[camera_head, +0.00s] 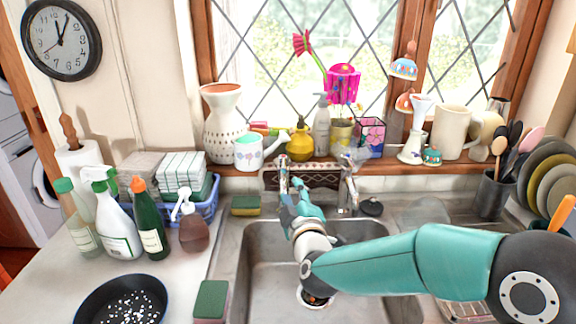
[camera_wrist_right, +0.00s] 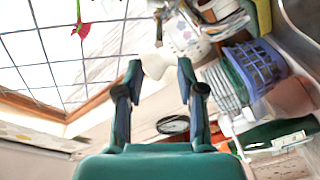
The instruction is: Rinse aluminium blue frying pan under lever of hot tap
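The dark blue frying pan (camera_head: 122,302), with white specks inside it, sits on the left counter and is cut off by the bottom edge of the head view. The metal tap stands behind the sink. Its left handle (camera_head: 283,172) has a small red mark, and its right handle (camera_head: 348,186) stands apart. My right gripper (camera_head: 298,200) is over the back of the sink, close to the left handle; I cannot tell if they touch. In the right wrist view its fingers (camera_wrist_right: 159,78) are apart with nothing visibly held between them. My left gripper is not in view.
The sink basin (camera_head: 262,268) looks empty apart from its drain. A sponge (camera_head: 211,300) stands beside the pan, and another (camera_head: 245,206) lies behind the basin. Bottles (camera_head: 118,228) and a blue rack (camera_head: 203,208) crowd the left counter. Vases and pots line the sill.

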